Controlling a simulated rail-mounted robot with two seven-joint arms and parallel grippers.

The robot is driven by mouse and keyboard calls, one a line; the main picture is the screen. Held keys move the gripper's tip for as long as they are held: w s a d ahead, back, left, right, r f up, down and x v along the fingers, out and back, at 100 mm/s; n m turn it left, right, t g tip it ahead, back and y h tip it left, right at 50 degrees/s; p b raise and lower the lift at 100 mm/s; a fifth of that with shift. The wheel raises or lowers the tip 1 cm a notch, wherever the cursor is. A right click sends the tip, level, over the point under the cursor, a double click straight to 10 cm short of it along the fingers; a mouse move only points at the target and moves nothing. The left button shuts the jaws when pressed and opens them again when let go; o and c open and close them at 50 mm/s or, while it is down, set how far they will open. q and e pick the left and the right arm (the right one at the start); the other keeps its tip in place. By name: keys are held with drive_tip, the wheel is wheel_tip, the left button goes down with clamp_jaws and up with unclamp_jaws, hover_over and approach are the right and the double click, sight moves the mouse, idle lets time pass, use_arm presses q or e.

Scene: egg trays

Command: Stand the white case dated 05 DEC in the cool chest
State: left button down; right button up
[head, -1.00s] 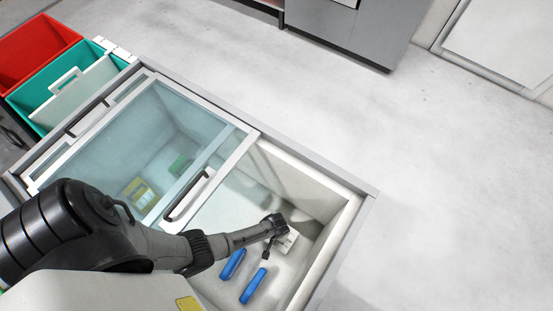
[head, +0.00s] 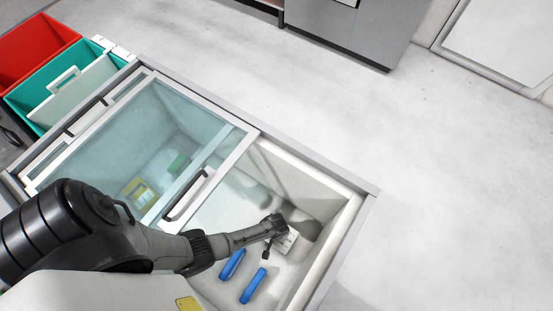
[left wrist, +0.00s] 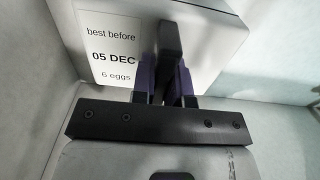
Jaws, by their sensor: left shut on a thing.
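The white case (left wrist: 210,35) fills the upper part of the left wrist view. Its label (left wrist: 110,50) reads "best before 05 DEC 6 eggs". My left gripper (left wrist: 170,75) is shut on the case. In the head view my left gripper (head: 273,227) reaches into the open right part of the cool chest (head: 335,245), and the white case (head: 288,241) shows beside its fingers, near the chest's right wall. I cannot tell whether the case touches the floor of the chest. My right gripper is not in view.
Two blue objects (head: 232,264) lie on the chest floor close to the gripper. A sliding glass lid (head: 150,135) covers the left part, with a yellow item (head: 138,192) and a green item (head: 178,164) beneath. Red (head: 35,50) and teal (head: 60,90) bins stand at upper left.

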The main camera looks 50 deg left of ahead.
use_arm(q)
drive_tip(key=shift+f, duration=0.35)
drive_tip(key=c, duration=1.1)
unclamp_jaws()
drive_tip(key=shift+o, duration=0.2)
drive_tip(key=shift+r, duration=0.1)
wheel_tip(320, 180, up, 14)
drive_tip(key=p, duration=0.6)
drive_tip(key=shift+p, duration=0.4)
